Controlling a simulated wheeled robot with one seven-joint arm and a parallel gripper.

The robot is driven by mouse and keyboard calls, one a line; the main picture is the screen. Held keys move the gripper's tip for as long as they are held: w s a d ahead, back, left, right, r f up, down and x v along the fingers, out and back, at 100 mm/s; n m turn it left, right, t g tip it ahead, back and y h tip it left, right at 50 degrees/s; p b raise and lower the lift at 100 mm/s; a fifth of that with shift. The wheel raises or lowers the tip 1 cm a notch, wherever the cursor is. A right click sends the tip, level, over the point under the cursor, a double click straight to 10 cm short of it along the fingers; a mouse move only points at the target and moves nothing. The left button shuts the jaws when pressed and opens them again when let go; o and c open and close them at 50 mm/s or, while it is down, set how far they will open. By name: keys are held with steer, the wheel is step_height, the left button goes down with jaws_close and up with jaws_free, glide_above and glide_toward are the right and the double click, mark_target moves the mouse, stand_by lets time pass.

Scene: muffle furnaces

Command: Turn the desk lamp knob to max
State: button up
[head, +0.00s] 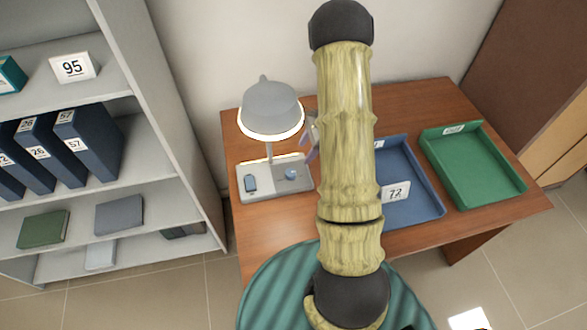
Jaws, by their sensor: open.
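The desk lamp (270,108) stands at the left of the wooden desk, with a grey domed shade whose rim glows. Its light grey base (262,188) carries a small blue-grey round knob (291,174) at the right and a dark-framed blue switch or panel (250,183) at the left. My gripper (311,138) is mostly hidden behind my own arm. Only its edge shows, just right of the shade and above and right of the knob. It looks apart from the knob. The knob's setting is too small to read.
A blue tray (428,205) with a card marked 72 (395,192) lies right of my arm. A green tray (487,195) lies at the desk's right. A grey shelf unit (165,150) with binders stands left of the desk. Bare desk (270,232) shows in front of the lamp.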

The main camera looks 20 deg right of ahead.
mark_target(292, 172)
steer(key=p+x, duration=0.1)
steer(key=x, duration=0.9)
steer(key=shift+f, duration=0.1)
steer(key=shift+w+a+f, duration=0.1)
steer(key=shift+a+f, duration=0.1)
steer(key=shift+f, duration=0.4)
steer(key=shift+a, duration=0.1)
steer(key=c, duration=1)
